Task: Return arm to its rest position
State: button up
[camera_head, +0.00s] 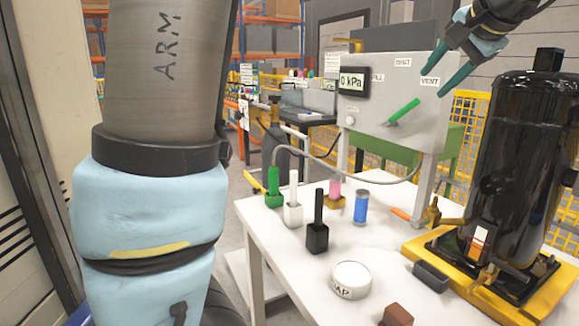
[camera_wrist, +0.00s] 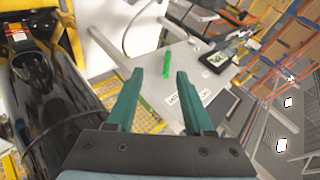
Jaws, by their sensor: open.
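My gripper (camera_head: 446,70) is at the upper right of the head view, above and in front of the grey gauge panel (camera_head: 376,136). Its two green fingers are apart with nothing between them. In the wrist view my gripper (camera_wrist: 160,92) is also open and empty, with the panel (camera_wrist: 206,62) beyond the fingertips. The panel's green lever (camera_head: 404,111) lies tilted, apart from the fingers. A large part of my arm fills the left of the head view.
The black compressor (camera_head: 512,150) stands on a yellow pallet (camera_head: 548,302) at right. The white table (camera_head: 300,262) holds a white cap (camera_head: 351,280), a blue cylinder (camera_head: 361,207), a black holder (camera_head: 318,235) and several other small items. A grey hose (camera_head: 345,172) loops over the table.

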jog(key=w+a+f+n+g, duration=0.2)
jog(key=a+f+g, duration=0.1)
jog(key=a+f, duration=0.55)
jog(key=w+a+f+n+g, duration=0.1)
jog(key=w+a+f+g, duration=0.1)
jog(key=a+f, duration=0.65)
jog(key=s+a+f+n+g, duration=0.1)
jog(key=s+a+f+n, duration=0.15)
jog(key=a+f, duration=0.3)
jog(key=s+a+f+n+g+h, duration=0.1)
jog(key=s+a+f+n, duration=0.1)
jog(key=a+f+n, duration=0.3)
jog(key=s+a+f+n+g, duration=0.1)
jog(key=s+a+f, duration=0.25)
jog(key=a, duration=0.35)
notch_tip(320, 180, down, 11)
jog(key=b, duration=1)
notch_tip(320, 180, up, 20)
jog(key=p, duration=1.9)
jog(key=shift+s+f+g, duration=0.15)
jog(key=shift+s+g, duration=0.1)
jog(key=shift+g, duration=0.05)
jog(key=shift+d+m, duration=0.1)
jog(key=shift+m, duration=0.15)
